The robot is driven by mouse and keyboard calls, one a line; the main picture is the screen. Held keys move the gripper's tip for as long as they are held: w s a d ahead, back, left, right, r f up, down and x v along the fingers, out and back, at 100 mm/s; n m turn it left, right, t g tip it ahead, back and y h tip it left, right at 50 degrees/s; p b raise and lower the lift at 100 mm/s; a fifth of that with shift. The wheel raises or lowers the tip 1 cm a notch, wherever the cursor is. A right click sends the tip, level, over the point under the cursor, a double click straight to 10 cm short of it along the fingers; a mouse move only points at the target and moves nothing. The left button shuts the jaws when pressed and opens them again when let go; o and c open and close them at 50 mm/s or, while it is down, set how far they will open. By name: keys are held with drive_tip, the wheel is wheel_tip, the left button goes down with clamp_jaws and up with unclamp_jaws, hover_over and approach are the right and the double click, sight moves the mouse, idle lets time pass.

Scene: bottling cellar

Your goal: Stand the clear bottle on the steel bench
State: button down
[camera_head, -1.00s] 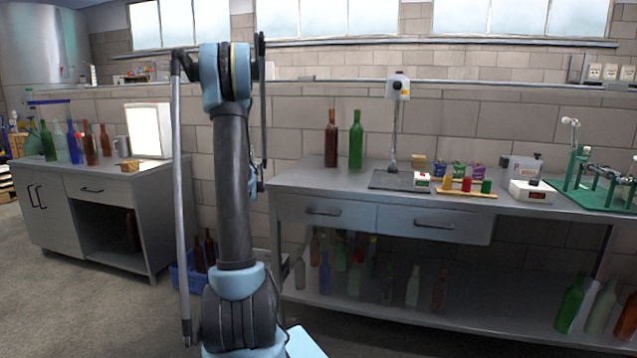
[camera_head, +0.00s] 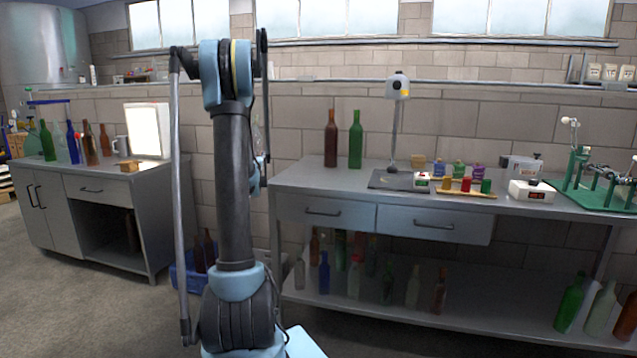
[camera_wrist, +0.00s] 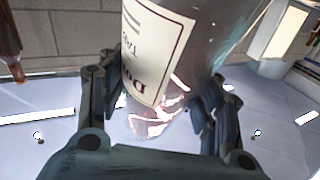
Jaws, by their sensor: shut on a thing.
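The clear bottle (camera_wrist: 205,40) has a pale printed label and fills the middle of the wrist view, with the label print upside down there. My gripper (camera_wrist: 163,88) is shut on it, with a finger on each side. In the head view my arm hides most of the gripper and bottle; only a faint edge of clear glass (camera_head: 258,132) shows beside the arm. The steel bench (camera_head: 330,181) stands to the right of my arm. I cannot tell the gap between bottle and bench.
A brown bottle (camera_head: 331,138) and a green bottle (camera_head: 356,140) stand at the bench's back left. A dark plate with a lamp stand (camera_head: 393,140) is right of them. The bench's front left is bare. A left cabinet (camera_head: 95,185) carries several bottles and a lit panel (camera_head: 148,130).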

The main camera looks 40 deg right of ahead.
drive_tip(key=s+d+r+m+g+h, duration=0.1)
drive_tip(key=s+d+r+h, duration=0.35)
drive_tip(key=s+d, duration=0.3)
drive_tip(key=s+d+r+m+h, duration=0.25)
drive_tip(key=s+d+r, duration=0.35)
drive_tip(key=d, duration=0.3)
wheel_tip(320, 180, down, 10)
drive_tip(key=shift+w+a+r+n+h, duration=0.15)
drive_tip(key=shift+w+n+h, duration=0.05)
drive_tip(key=shift+n+h, duration=0.2)
drive_tip(key=c, duration=0.5)
unclamp_jaws()
